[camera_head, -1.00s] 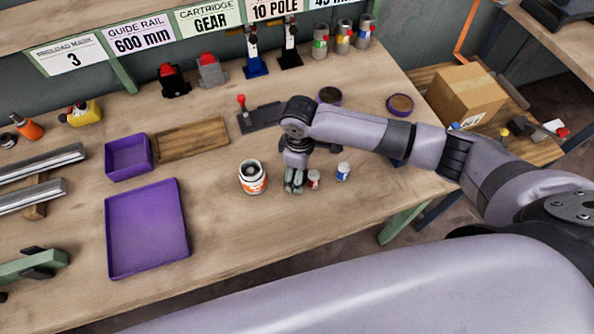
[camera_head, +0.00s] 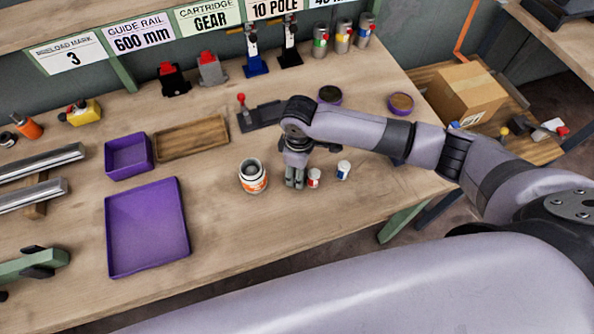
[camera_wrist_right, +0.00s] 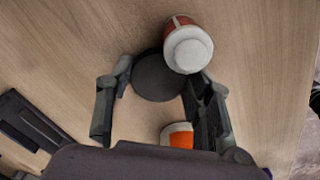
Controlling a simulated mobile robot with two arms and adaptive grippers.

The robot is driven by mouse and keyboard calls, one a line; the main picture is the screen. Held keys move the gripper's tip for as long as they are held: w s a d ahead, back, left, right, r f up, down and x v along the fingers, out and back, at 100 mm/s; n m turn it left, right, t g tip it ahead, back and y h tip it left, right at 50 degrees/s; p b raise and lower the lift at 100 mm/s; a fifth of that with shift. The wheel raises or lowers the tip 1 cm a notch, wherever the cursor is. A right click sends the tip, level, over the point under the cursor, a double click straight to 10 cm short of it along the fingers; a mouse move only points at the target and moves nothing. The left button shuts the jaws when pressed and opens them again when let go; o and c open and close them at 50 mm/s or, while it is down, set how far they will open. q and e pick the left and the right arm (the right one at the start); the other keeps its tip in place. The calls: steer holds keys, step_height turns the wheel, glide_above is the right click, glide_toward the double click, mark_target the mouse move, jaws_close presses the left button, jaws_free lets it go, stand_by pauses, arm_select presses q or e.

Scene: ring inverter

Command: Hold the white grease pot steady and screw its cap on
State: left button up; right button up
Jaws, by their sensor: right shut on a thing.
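The white grease pot (camera_head: 253,177) with an orange label stands upright on the bench, its top open. It also shows partly, behind my gripper, at the bottom of the right wrist view (camera_wrist_right: 178,135). My right gripper (camera_head: 295,184) points down just right of the pot, apart from it. In the right wrist view its fingers (camera_wrist_right: 157,85) are shut on a dark round cap (camera_wrist_right: 155,80). Whether the cap touches the bench I cannot tell. My left gripper is out of view.
A small red-and-white bottle (camera_head: 314,178) stands close right of my gripper, overlapping the cap in the right wrist view (camera_wrist_right: 187,47). A blue-and-white bottle (camera_head: 343,170) stands farther right. A purple tray (camera_head: 112,240) lies left. The bench in front of the pot is clear.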

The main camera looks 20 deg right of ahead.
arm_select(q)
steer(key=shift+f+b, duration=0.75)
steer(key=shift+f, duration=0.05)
arm_select(e)
step_height(320, 180, up, 20)
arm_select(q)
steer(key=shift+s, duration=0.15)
